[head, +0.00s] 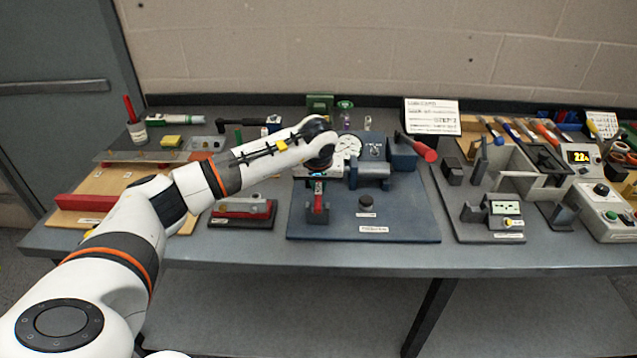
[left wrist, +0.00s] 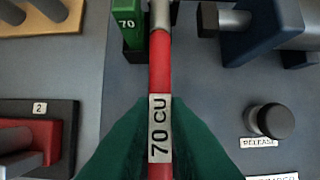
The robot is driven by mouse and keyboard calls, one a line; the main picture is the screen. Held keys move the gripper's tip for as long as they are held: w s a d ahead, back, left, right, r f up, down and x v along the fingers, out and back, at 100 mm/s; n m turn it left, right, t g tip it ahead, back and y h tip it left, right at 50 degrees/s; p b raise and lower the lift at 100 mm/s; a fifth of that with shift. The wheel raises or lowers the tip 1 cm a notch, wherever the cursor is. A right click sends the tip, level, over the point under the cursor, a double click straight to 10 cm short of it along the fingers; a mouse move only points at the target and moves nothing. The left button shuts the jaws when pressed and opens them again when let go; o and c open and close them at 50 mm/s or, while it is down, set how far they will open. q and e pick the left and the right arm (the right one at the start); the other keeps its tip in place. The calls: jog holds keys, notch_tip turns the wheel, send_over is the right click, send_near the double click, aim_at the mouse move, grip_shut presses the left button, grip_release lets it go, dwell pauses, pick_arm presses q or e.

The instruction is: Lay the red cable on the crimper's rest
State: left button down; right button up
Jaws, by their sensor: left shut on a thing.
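The red cable (left wrist: 158,72) carries a white "70 CU" label (left wrist: 158,130) and runs straight up the left wrist view to a silver end (left wrist: 158,18). My left gripper (head: 318,187) is shut on it at the label, with green fingers on both sides. The cable's far end lies just right of a green block marked 70 (left wrist: 129,22). The crimper (head: 370,176) stands on a blue board (head: 405,226), with a red-handled lever (head: 420,147). My left arm hides part of this area in the head view. I cannot tell whether the cable touches the rest.
A black release knob (left wrist: 270,120) stands right of the cable; it also shows in the head view (head: 366,202). A red block on a dark base (head: 240,208) lies left of the board. A grey fixture (head: 490,215) stands to the right. The board's front is mostly clear.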

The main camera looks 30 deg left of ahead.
pick_arm(q)
jog(key=shift+f, duration=0.1)
jog(key=c, duration=1.3)
grip_release()
jog(key=shift+r+p, duration=2.2)
jog(key=shift+r, duration=1.35)
jog(key=shift+f, duration=0.1)
